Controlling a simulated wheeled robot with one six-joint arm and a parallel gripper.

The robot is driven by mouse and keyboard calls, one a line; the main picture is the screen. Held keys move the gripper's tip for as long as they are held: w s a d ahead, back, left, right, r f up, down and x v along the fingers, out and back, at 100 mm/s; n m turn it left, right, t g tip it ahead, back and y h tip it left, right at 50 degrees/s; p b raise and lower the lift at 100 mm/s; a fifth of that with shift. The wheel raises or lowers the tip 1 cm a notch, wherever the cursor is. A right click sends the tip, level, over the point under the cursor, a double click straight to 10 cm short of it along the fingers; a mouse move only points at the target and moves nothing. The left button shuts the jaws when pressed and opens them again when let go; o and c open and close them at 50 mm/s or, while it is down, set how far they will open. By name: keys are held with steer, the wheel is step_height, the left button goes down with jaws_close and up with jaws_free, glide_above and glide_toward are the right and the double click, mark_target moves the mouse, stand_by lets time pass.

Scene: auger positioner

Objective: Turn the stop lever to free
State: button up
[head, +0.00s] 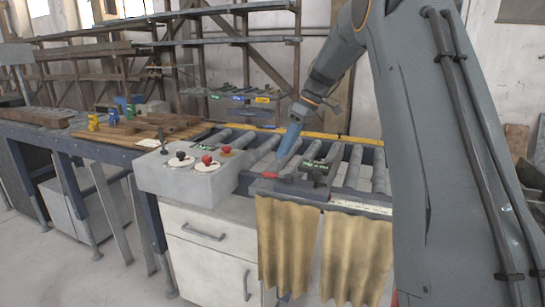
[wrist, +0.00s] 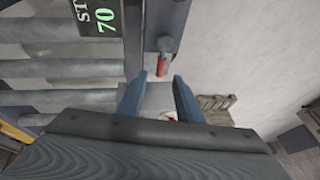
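The stop lever with its red grip (head: 257,175) sticks out to the left from the front of the stop unit on the roller conveyor. In the wrist view the red grip (wrist: 162,66) lies just ahead of the fingertips, between their lines. My gripper (head: 283,153) points down above the conveyor in the head view, a little above and right of the grip. In the wrist view my gripper (wrist: 160,82) shows two blue fingers spread apart, with nothing held between them.
A grey control box (head: 190,182) with black and red knobs stands left of the lever, on a white cabinet (head: 215,240). Conveyor rollers (head: 355,165) lie around the stop unit. Tan curtains (head: 290,245) hang below it.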

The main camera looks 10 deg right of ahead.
mark_target(277, 176)
steer(key=p+x, duration=0.2)
steer(key=x, duration=0.5)
steer(key=shift+a+f, duration=0.25)
steer(key=shift+c, duration=0.4)
jaws_close()
